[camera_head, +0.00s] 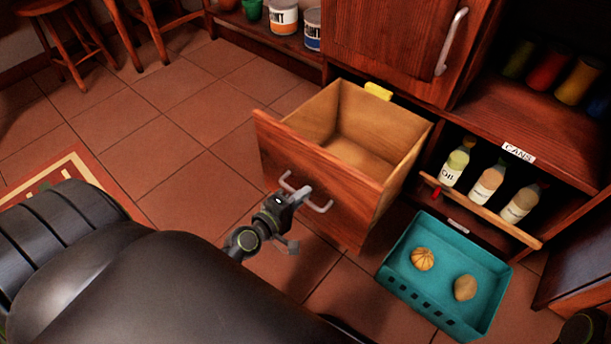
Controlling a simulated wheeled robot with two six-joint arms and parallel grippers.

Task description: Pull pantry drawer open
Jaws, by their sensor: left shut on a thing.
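The wooden pantry drawer (325,176) stands pulled out from the dark wood cabinet, and its inside looks empty. A silver bar handle (322,208) is on its front panel. My left gripper (303,195) is at this handle and shut on it. The exact contact of the fingers is small in the picture. A dark part at the bottom right corner may belong to my right arm; no right gripper fingers show.
Several bottles (487,186) stand on a low shelf behind a rail. Stools (75,40) stand at the far left.

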